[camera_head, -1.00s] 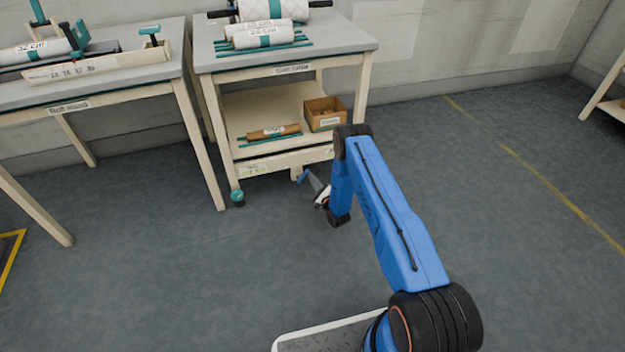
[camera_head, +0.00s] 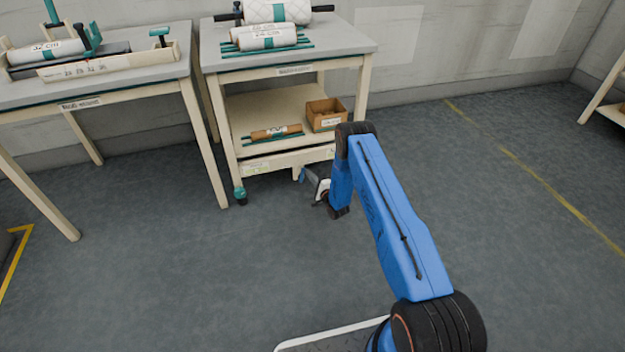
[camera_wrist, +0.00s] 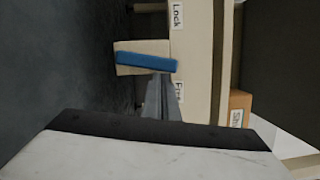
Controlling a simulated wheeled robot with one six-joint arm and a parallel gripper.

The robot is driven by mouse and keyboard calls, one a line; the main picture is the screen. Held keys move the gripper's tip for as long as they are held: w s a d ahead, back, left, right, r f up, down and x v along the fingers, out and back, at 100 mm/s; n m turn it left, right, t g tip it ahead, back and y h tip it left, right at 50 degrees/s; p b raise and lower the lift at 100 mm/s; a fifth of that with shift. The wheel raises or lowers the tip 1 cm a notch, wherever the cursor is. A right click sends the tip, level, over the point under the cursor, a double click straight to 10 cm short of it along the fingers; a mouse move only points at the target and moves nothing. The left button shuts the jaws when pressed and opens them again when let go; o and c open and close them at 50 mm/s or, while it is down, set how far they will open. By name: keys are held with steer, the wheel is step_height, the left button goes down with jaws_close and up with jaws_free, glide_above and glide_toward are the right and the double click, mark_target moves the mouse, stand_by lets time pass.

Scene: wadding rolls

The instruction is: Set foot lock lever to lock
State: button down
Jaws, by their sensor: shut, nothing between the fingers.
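The foot lock lever is a blue bar (camera_wrist: 147,62) on a pale mount at the side of the cart's lower rail. In the wrist view it lies between the "Lock" label (camera_wrist: 176,15) and a partly hidden label (camera_wrist: 178,92) that seems to read "Free". My gripper (camera_wrist: 160,82) is shut and empty, its grey fingertips right at the lever's lower edge in that view; whether they touch it I cannot tell. In the head view the lever (camera_head: 302,175) is a small blue spot beside my gripper (camera_head: 307,177), low at the cart's front.
The cart (camera_head: 290,160) carries white rolls (camera_head: 268,37) on top, with a brown roll (camera_head: 276,132) and a cardboard box (camera_head: 325,114) on its shelf. A green caster (camera_head: 240,194) stands at its front left. Another table (camera_head: 100,85) is at left.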

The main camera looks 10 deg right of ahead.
mark_target(302, 171)
steer(key=a+n, duration=0.1)
steer(key=a+r+n, duration=0.1)
steer(key=n, duration=0.1)
steer(key=a+n+g, duration=0.1)
steer(key=n, duration=0.1)
steer(key=shift+s+r, duration=0.1)
steer(key=shift+r, duration=0.2)
steer(key=a+n+h, duration=0.1)
steer(key=a+n, duration=0.1)
steer(key=shift+s+a+n+g, duration=0.1)
steer(key=shift+a+n+g, duration=0.05)
steer(key=shift+n+g, duration=0.2)
steer(key=shift+a, duration=0.1)
stand_by(0.4)
